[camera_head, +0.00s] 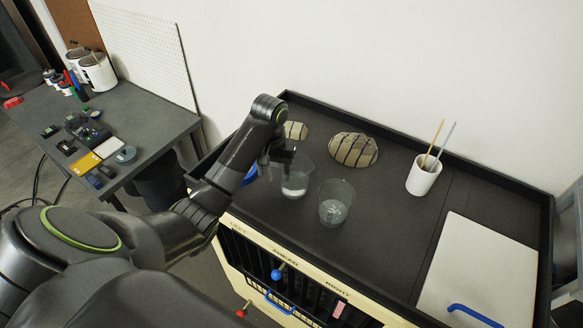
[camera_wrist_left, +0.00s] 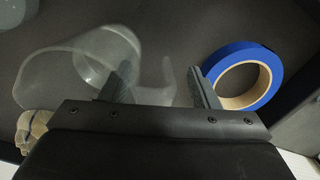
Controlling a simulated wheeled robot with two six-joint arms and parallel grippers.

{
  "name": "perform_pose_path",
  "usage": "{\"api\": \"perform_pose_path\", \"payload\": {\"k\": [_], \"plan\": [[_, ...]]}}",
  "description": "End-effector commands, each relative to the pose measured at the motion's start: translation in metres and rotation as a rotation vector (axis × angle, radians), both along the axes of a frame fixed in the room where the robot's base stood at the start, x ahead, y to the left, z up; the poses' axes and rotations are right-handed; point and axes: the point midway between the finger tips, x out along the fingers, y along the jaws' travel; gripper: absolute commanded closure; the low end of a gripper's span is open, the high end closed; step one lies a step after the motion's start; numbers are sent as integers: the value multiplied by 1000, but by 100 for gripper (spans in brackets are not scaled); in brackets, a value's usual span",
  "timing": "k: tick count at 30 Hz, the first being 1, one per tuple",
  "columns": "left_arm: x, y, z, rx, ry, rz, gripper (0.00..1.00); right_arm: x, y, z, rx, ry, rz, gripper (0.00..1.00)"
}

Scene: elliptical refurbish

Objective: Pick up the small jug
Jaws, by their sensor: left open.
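A clear, see-through jug (camera_head: 296,184) stands on the dark top of the cart in the head view, beside my left gripper (camera_head: 279,160). In the left wrist view the jug (camera_wrist_left: 62,62) fills the left side, and its handle (camera_wrist_left: 168,82) lies between the two fingers of my left gripper (camera_wrist_left: 162,84). The fingers are open and apart. One finger overlaps the jug's wall in the picture; I cannot tell whether they touch. A second clear vessel (camera_head: 334,207) stands just to the right and nearer. My right gripper is not in view.
A blue tape roll (camera_wrist_left: 272,72) lies right of the fingers in the left wrist view. A white cup with sticks (camera_head: 422,178) and a white board (camera_head: 482,270) are at right. A raised black rim (camera_head: 400,142) edges the cart.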

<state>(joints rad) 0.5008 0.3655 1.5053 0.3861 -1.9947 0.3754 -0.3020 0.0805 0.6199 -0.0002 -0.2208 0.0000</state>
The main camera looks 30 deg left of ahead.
Motion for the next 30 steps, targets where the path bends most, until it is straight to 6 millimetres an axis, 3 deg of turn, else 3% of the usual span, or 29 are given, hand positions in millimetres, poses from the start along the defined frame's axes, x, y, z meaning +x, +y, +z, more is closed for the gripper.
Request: {"api": "perform_pose_path", "payload": {"k": [6,10,17,23,30], "plan": [[-6,-2,-6,0,-1,1,44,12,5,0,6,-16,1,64],[-6,-2,-6,0,0,1,44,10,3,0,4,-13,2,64],[-6,-2,-6,0,0,1,73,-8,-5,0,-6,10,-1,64],[-6,-1,-7,2,2,2,99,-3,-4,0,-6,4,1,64],[-7,-1,-8,2,4,3,100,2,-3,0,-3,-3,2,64]]}}
